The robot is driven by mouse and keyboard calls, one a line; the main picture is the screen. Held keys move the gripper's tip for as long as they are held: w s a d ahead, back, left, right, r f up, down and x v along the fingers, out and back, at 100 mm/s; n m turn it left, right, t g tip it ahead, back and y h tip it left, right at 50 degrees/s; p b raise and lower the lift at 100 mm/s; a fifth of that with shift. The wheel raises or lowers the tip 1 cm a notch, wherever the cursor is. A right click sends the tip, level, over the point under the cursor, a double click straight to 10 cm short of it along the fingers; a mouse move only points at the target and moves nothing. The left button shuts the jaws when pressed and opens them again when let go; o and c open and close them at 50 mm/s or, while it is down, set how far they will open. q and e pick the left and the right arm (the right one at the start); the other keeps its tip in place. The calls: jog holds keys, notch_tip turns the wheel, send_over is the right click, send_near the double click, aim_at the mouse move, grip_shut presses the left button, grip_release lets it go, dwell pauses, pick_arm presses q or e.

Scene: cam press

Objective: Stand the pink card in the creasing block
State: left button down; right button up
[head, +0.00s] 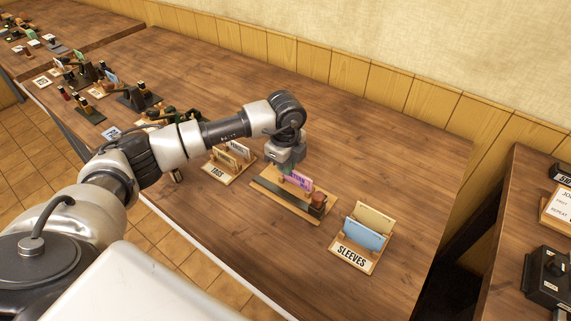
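The pink card (300,182) is upright at the creasing block (270,189), a wooden base with a long dark bar and a brown cylinder near its right end. I cannot tell whether the card is seated in a slot or held just above it. My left gripper (287,167) points down right at the card's upper left part. Its fingertips are small and partly hidden, so I cannot tell whether they are closed on the card. My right gripper is not in view.
A TAGS holder (218,172) with cards stands left of the block. A SLEEVES holder (352,257) with blue and cream cards stands at the right. Several dark tools crowd the table's left part.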

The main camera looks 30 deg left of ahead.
pick_arm(q)
jog(key=c, duration=1.8)
grip_release()
jog(key=shift+s+f, duration=0.25)
jog(key=shift+f, duration=0.25)
jog(key=o, duration=0.5)
jog(key=shift+s+r, duration=0.1)
jog(key=shift+s, duration=0.15)
jog(key=shift+w, duration=0.15)
jog(key=shift+c, duration=0.8)
